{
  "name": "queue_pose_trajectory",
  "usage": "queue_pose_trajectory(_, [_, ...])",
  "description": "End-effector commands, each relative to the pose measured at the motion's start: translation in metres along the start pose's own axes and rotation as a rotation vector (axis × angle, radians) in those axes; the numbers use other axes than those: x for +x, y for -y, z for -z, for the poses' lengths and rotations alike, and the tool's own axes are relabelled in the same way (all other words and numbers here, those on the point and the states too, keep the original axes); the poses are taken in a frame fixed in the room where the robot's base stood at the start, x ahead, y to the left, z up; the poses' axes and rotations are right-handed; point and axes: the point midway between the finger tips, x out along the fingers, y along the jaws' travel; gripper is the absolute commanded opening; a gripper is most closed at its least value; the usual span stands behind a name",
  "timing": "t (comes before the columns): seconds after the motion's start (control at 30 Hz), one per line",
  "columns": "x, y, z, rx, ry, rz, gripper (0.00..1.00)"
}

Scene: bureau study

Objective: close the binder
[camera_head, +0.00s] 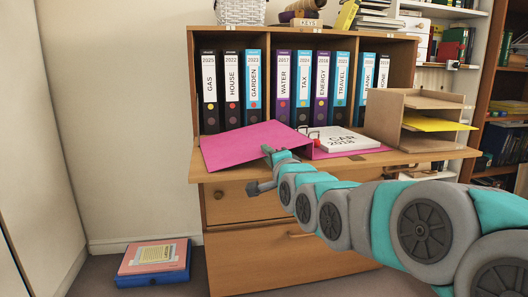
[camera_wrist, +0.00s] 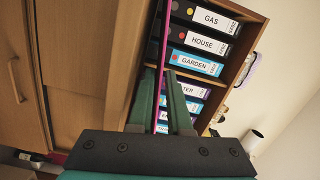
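The pink binder (camera_head: 235,147) lies open on the desk top of the bureau. Its cover is spread to the left and looks tilted, its left part reaching the front edge. White papers labelled CAR 2018 (camera_head: 342,138) lie on its right part, next to the metal rings (camera_head: 312,133). My gripper (camera_head: 262,168) is at the front edge of the cover. In the wrist view the cover shows edge-on as a thin pink strip (camera_wrist: 164,50) running between my two fingers (camera_wrist: 161,95). The fingers are apart, with small gaps beside the strip; contact is unclear.
Upright labelled binders (camera_head: 280,90) fill the shelf behind. A wooden letter tray (camera_head: 415,120) with yellow paper stands close right of the papers. Drawers (camera_head: 245,245) are below the desk top. A blue and a pink book (camera_head: 153,262) lie on the floor at left.

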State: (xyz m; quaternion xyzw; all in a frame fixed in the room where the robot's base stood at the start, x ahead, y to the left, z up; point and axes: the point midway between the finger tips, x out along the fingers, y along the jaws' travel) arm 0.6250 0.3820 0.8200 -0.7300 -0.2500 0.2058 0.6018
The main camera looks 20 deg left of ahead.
Motion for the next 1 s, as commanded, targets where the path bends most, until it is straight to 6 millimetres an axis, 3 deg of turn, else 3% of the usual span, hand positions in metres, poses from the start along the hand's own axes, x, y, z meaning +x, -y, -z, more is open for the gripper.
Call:
queue_pose_trajectory(0.23, [0.024,-0.001,-0.001,-0.001,0.000,-0.001,0.16])
queue_pose_trajectory(0.63, [0.029,0.000,-0.001,-0.001,0.000,0.001,0.16])
queue_pose_trajectory(0.8, [0.028,0.000,-0.001,-0.001,0.000,0.000,0.00])
queue_pose_trajectory(1.0, [0.028,0.000,-0.001,-0.001,0.000,0.000,0.00])
